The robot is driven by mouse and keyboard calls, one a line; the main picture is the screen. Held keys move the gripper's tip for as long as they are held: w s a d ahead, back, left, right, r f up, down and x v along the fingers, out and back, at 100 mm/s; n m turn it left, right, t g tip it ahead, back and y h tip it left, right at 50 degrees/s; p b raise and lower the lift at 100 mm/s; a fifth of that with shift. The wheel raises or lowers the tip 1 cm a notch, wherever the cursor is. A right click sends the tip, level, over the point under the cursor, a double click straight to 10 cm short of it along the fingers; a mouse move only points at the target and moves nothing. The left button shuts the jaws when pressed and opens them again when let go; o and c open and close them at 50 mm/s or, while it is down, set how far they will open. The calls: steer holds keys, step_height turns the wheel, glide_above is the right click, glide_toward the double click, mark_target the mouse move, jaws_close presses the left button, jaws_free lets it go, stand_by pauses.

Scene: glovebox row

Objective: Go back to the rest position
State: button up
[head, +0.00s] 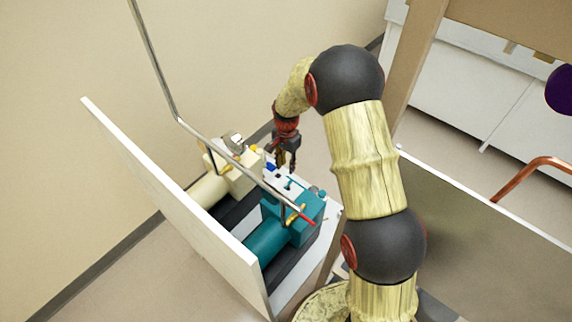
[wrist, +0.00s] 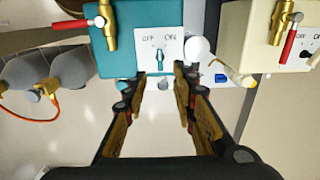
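My gripper (head: 287,160) hangs at the end of my bent arm in the head view, close to the front of a teal machine and a cream machine. In the wrist view its two fingers (wrist: 160,80) are apart with nothing between them. Past the fingertips is the teal machine (wrist: 112,62), whose white panel (wrist: 175,47) has a dial between OFF and ON. I cannot tell whether the fingertips touch it. The teal machine (head: 310,222) also shows in the head view.
The cream machine (head: 247,179) stands beside the teal one on a shelf with a white side board (head: 170,190). A thin metal rail (head: 160,75) runs above them. A dark-topped table (head: 480,215) is on the right. Red-handled valves (wrist: 289,45) sit on the machines.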

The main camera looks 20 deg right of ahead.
stand_by(0.3)
steer(key=s+r+n+t+b, duration=0.2)
steer(key=s+b, duration=0.5)
steer(key=s, duration=0.4)
steer(key=s+r+n+t+b, duration=0.1)
steer(key=s+r+n+b, duration=0.4)
steer(key=s, duration=0.6)
steer(key=s+r+n+t+b, duration=0.2)
steer(key=s+r+n+b, duration=0.2)
steer(key=s+b, duration=0.5)
steer(key=shift+s+t, duration=0.3)
steer(key=shift+s, duration=0.8)
steer(key=shift+w, duration=0.1)
steer(key=shift+r, duration=0.1)
